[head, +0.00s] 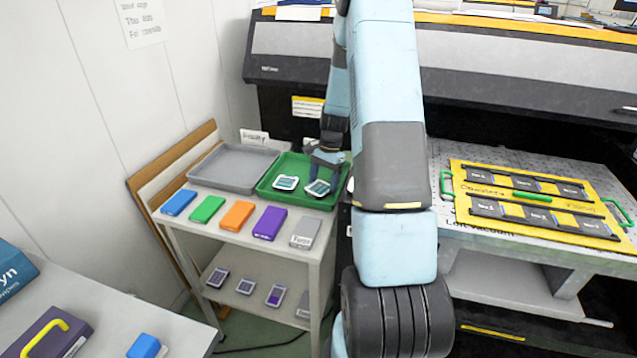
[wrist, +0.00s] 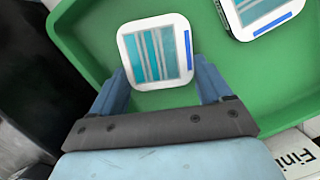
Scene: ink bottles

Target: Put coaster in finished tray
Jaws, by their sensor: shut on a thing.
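A white square coaster with teal stripes and a blue edge bar (wrist: 155,52) is between the two fingers of my gripper (wrist: 160,85) in the wrist view. My gripper (head: 322,170) is shut on it over the green tray. In the head view this coaster (head: 318,188) is at the right part of the green tray (head: 262,190); whether it touches the tray floor I cannot tell. A second similar coaster (head: 286,183) lies in the same tray to its left; it also shows in the wrist view (wrist: 262,10). A label reading "Fini..." (wrist: 298,150) is beside the tray (wrist: 85,35).
An empty grey tray (head: 232,166) stands left of the green one. Blue (head: 178,202), green, orange, purple and grey (head: 306,232) boxes line the table front. A printer bed with a yellow jig (head: 540,206) is at right.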

